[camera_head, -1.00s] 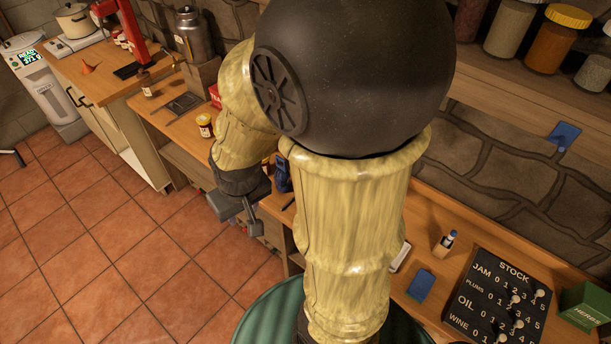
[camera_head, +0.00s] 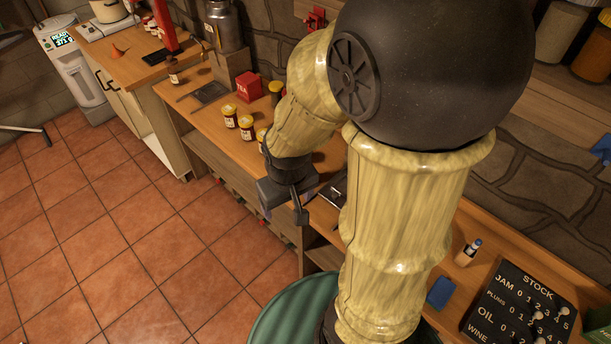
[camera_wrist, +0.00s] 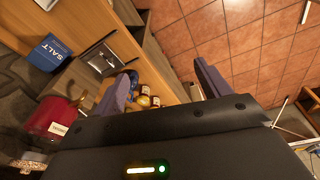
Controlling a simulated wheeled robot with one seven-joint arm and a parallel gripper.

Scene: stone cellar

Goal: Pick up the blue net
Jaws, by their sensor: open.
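A small dark-blue thing (camera_wrist: 133,79), perhaps the blue net, shows in the wrist view just beyond my left finger, beside the jars. The finger partly covers it, and I cannot make out mesh. In the head view I do not see it; my arm covers that stretch of counter. My gripper (camera_head: 300,203) hangs at the front edge of the counter, fingers apart.
Several yellow-lidded jars (camera_head: 246,128) and a red tin (camera_head: 248,87) stand on the counter. A blue salt box (camera_wrist: 48,54) is at the wrist view's left. A flat blue block (camera_head: 441,292) lies by the stock board (camera_head: 512,308).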

